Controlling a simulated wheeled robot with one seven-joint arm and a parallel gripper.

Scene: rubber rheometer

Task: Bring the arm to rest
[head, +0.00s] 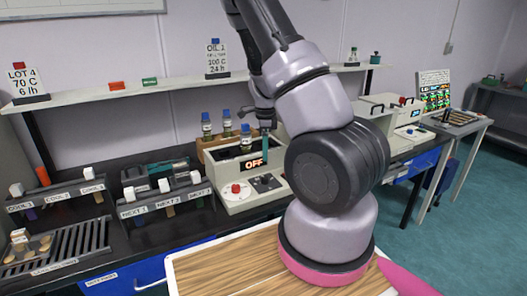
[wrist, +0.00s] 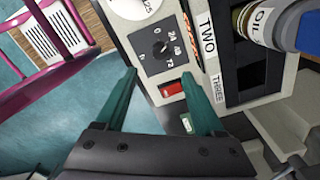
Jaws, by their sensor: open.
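My gripper (head: 266,148) hangs at the end of my bent arm, over the bench unit with the "OFF" display (head: 253,163). In the wrist view my gripper (wrist: 159,75) is open, its two teal fingers apart with nothing between them. Beyond the fingers the unit's panel shows a black dial (wrist: 160,48) marked up to 72 and a red switch (wrist: 171,87). I see no clear contact between the fingers and the panel. My arm hides part of the bench behind it in the head view.
Labelled oil bottles (head: 207,124) stand at the back of the unit; one bottle (wrist: 258,22) shows close by in the wrist view. Racks (head: 165,199) stand to the left. A shelf (head: 190,88) runs behind. A wooden-topped surface (head: 222,268) lies below my arm. Open floor (head: 480,225) is at right.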

